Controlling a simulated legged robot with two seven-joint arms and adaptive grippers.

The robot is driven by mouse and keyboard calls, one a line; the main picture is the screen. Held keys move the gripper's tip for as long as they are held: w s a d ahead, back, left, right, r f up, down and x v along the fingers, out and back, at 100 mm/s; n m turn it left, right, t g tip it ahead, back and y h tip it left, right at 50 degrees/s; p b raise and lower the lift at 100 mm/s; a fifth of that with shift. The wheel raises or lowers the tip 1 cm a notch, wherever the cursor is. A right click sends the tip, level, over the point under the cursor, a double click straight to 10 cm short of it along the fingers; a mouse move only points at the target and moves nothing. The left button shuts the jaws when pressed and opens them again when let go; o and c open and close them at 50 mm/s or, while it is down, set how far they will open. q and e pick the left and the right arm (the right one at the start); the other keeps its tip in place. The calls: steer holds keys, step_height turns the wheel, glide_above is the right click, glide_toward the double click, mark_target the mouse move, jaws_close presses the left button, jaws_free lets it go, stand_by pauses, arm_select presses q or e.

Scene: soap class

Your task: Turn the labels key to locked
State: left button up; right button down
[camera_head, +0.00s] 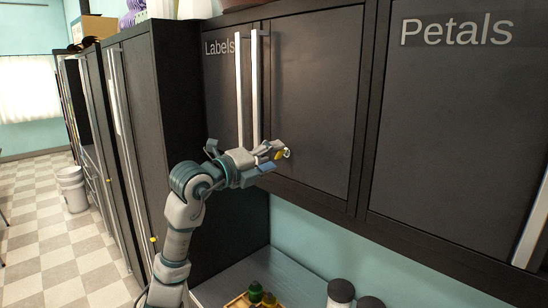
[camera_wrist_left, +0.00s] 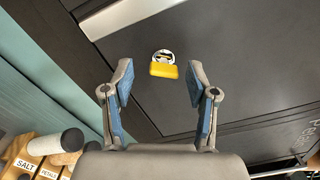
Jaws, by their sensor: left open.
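The Labels cabinet (camera_head: 315,110) is black with two doors and long pale vertical handles (camera_head: 255,90). Its yellow key (camera_head: 279,155) sits in a round silver lock at the lower part of the right door. The key (camera_wrist_left: 163,70) also shows in the left wrist view, its yellow head lying across the picture below the silver lock. My left gripper (camera_head: 275,157) is at the key in the head view. In the left wrist view my left gripper (camera_wrist_left: 160,80) is open, with one blue-padded finger on each side of the key and gaps between them. My right gripper is not in view.
The Petals cabinet (camera_head: 460,130) is to the right. Tall black cabinets (camera_head: 165,120) stand at left. White buckets (camera_head: 72,190) stand on the checkered floor.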

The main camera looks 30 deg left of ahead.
arm_select(q)
steer(key=v, duration=1)
steer(key=shift+s+a, duration=0.2)
steer(key=shift+a, duration=0.15)
